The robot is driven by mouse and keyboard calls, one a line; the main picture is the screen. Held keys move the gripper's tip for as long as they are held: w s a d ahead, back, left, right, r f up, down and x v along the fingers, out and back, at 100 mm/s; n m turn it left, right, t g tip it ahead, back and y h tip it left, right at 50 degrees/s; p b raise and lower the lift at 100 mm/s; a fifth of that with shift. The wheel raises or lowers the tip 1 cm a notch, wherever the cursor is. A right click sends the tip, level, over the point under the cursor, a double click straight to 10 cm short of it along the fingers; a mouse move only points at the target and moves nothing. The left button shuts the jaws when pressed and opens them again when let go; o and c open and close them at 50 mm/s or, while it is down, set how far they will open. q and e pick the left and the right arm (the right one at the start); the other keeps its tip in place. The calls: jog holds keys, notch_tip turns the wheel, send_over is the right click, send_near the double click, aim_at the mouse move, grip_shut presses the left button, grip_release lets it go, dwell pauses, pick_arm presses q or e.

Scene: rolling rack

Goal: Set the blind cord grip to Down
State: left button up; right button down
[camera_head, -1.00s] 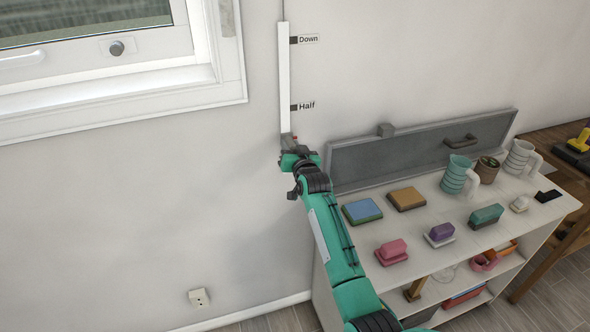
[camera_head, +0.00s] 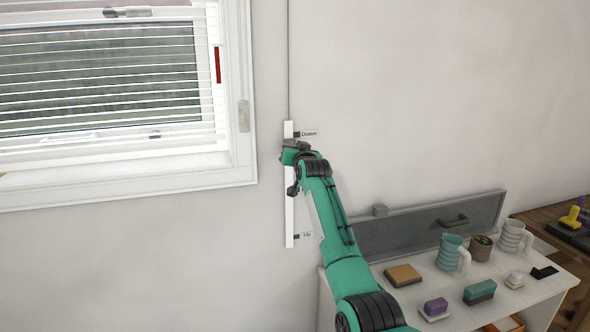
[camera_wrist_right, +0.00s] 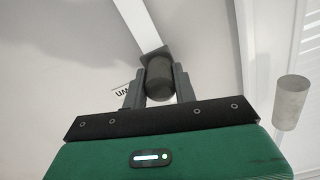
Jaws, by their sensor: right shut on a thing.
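My right gripper (camera_head: 290,149) is at the white upright strip (camera_head: 289,215) on the wall, just below the "Down" label (camera_head: 308,134). The right wrist view shows its fingers (camera_wrist_right: 160,88) shut on the dark cylindrical cord grip (camera_wrist_right: 159,75), at the white strip (camera_wrist_right: 140,22). In the head view the gripper mostly hides the grip. The "Up" label (camera_head: 306,235) is near the strip's lower end. The "Half" label is not visible there. White blind slats (camera_head: 100,85) hang across the window. My left gripper is out of view.
The window frame (camera_head: 240,60) is left of the strip, with a grey handle (camera_head: 243,115) on its side. A shelf unit (camera_head: 530,288) with mugs and blocks stands at lower right, with a grey panel (camera_head: 415,232) behind it.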

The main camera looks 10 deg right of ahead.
aim_at(294, 141)
jog(key=shift+r+p, duration=0.3)
jog(key=shift+r, duration=1.5)
jog(key=c, duration=1.1)
grip_release()
jog(key=shift+f, duration=0.25)
jog(key=shift+s+f+b, duration=0.1)
jog(key=shift+s+b, duration=0.3)
jog(key=shift+s, duration=0.15)
jog(key=s+b, duration=0.5)
jog(key=s, duration=0.7)
jog(key=shift+s+d+r, duration=0.2)
jog(key=shift+s, duration=0.1)
